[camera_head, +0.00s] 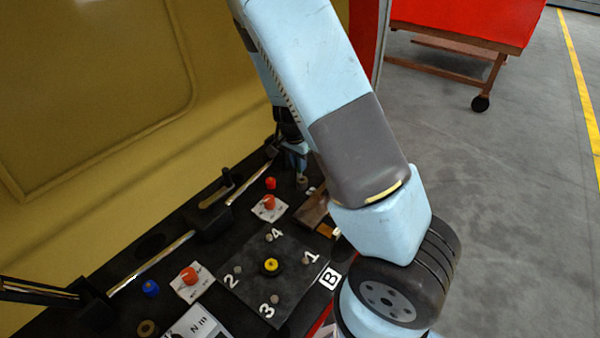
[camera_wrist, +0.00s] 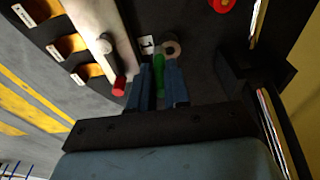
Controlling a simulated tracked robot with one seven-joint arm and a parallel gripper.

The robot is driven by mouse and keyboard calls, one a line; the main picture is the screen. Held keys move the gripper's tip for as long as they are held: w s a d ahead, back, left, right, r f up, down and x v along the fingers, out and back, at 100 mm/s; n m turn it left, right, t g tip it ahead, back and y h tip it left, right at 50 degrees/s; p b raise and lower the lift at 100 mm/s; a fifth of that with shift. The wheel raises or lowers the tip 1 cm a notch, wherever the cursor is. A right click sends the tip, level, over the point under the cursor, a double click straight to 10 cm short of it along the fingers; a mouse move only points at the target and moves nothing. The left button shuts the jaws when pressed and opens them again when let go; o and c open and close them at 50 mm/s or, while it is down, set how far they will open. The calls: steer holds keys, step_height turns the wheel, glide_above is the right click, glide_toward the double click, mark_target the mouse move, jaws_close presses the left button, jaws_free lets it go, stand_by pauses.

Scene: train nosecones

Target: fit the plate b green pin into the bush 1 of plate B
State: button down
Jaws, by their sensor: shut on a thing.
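The green pin (camera_wrist: 159,72) is between the two blue fingers of my gripper (camera_wrist: 160,84) in the wrist view, and the gripper is shut on it. Just beyond the pin is a grey ring-shaped bush (camera_wrist: 170,48) beside a white label marked 1 (camera_wrist: 147,44). I cannot tell which plate that bush belongs to. In the head view, plate B (camera_head: 248,282) is a dark plate with bushes marked 1 to 4, and bush 1 (camera_head: 306,258) is at its right side. The head view shows my gripper (camera_head: 298,168) small, beyond plate B; the pin cannot be made out there.
A yellow and black round piece (camera_head: 270,266) sits mid-plate. Red knobs (camera_head: 269,202) and a blue knob (camera_head: 151,288) stand around it, with metal bars (camera_head: 150,264) on the left. The wrist view shows a red-tipped piece (camera_wrist: 119,86) beside the left finger.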

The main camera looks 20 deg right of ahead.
steer(key=w+f, duration=0.1)
steer(key=w+d+f, duration=0.1)
steer(key=f, duration=0.1)
steer(key=w+d+f, duration=0.1)
steer(key=shift+d+f, duration=0.1)
steer(key=shift+f, duration=0.3)
step_height(320, 180, down, 2)
steer(key=shift+s, duration=0.1)
steer(key=shift+f, duration=0.55)
steer(key=c, duration=1.1)
jaws_free()
steer(key=shift+r, duration=0.1)
steer(key=shift+r, duration=0.1)
